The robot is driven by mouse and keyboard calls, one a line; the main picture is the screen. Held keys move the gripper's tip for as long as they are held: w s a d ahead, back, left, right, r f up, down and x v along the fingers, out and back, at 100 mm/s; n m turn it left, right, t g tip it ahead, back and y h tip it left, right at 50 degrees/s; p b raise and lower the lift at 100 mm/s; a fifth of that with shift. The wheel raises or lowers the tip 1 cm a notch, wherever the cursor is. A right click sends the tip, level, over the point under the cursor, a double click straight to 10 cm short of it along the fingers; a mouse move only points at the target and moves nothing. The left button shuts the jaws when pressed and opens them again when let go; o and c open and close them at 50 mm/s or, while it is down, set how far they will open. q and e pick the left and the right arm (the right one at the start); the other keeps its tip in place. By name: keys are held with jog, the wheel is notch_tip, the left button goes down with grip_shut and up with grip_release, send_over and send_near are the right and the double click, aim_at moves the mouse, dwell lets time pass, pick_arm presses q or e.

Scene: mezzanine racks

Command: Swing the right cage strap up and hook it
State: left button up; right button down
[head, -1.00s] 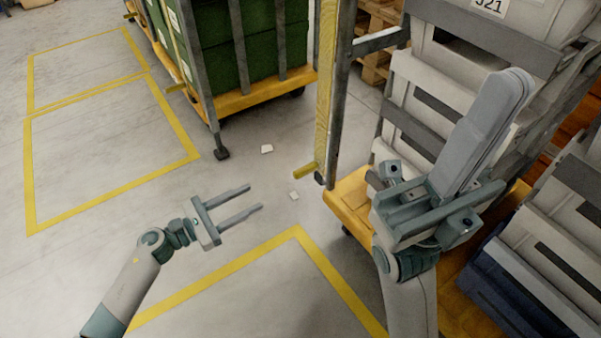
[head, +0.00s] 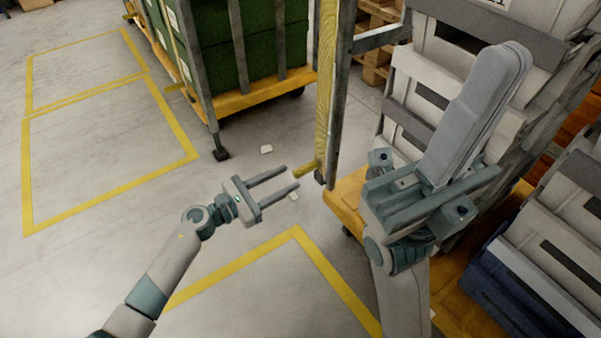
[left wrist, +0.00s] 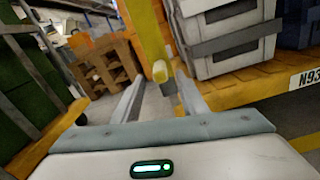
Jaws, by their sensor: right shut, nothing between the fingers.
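The yellow strap (head: 325,90) hangs straight down along the grey post of the right cage (head: 343,100). Its lower end (head: 305,170) sticks out to the left near the post's foot. My left gripper (head: 291,179) is open and empty, its fingertips just short of that end. In the left wrist view the strap end (left wrist: 160,71) shows beyond and between the two spread fingers (left wrist: 160,90). My right gripper (head: 510,58) is shut and empty, pointing up in front of the cage's grey crates. I cannot make out the hook.
The right cage has a yellow base (head: 347,198) and stacked grey crates (head: 405,95). A second cage with green crates (head: 260,40) stands at the back left. Yellow floor lines (head: 90,195) mark bays.

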aim_at(294, 175)
pick_arm(q)
jog(key=shift+b+x, duration=0.45)
jog(key=shift+x, duration=2.55)
grip_shut()
